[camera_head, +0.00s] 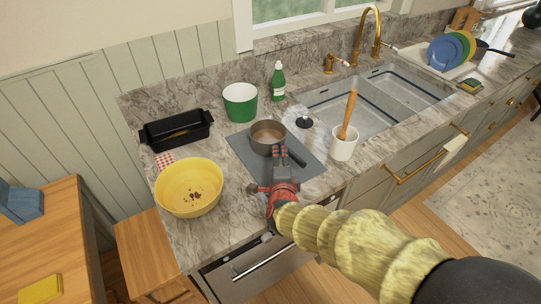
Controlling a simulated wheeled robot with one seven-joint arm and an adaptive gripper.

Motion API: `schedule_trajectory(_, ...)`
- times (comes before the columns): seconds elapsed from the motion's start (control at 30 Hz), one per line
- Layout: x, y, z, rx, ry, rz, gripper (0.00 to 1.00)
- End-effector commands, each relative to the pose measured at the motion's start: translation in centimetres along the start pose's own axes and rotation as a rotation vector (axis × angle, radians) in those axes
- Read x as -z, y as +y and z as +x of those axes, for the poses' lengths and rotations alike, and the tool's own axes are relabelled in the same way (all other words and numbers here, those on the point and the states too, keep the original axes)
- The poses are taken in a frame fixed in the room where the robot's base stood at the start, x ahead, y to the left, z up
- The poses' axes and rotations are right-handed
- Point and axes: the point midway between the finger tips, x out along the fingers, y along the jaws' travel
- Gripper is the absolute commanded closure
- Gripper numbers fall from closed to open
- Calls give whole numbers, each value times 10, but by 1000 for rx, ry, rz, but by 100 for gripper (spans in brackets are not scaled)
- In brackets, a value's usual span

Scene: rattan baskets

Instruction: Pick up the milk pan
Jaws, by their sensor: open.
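The milk pan (267,135) is a small grey-brown pan with a dark handle pointing down and to the right. It stands on a dark grey mat (252,169) on the marble counter. My gripper (281,158) is open at the near side of the pan, close to the pan's body and handle. Whether its fingers touch the pan or the handle, I cannot tell. My arm comes in from the lower right with a yellow, ribbed covering.
A yellow bowl (188,188) stands left of the pan, a green pot (240,102) and a green bottle (278,82) behind. A white crock (344,143) with a wooden tool stands to the right. The sink (400,88) lies beyond. A black loaf pan (176,130) is at the left.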

Motion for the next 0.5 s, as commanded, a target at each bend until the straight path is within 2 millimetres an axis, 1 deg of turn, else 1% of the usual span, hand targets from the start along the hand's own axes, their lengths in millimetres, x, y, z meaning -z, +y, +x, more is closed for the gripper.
schedule_trajectory(0.1, 0, 2, 10, 4, 8, 10, 56)
schedule_trajectory(0.37, 2, 0, 36, 4, 7, 8, 56)
schedule_trajectory(0.5, 3, -4, 56, 3, 7, 7, 56)
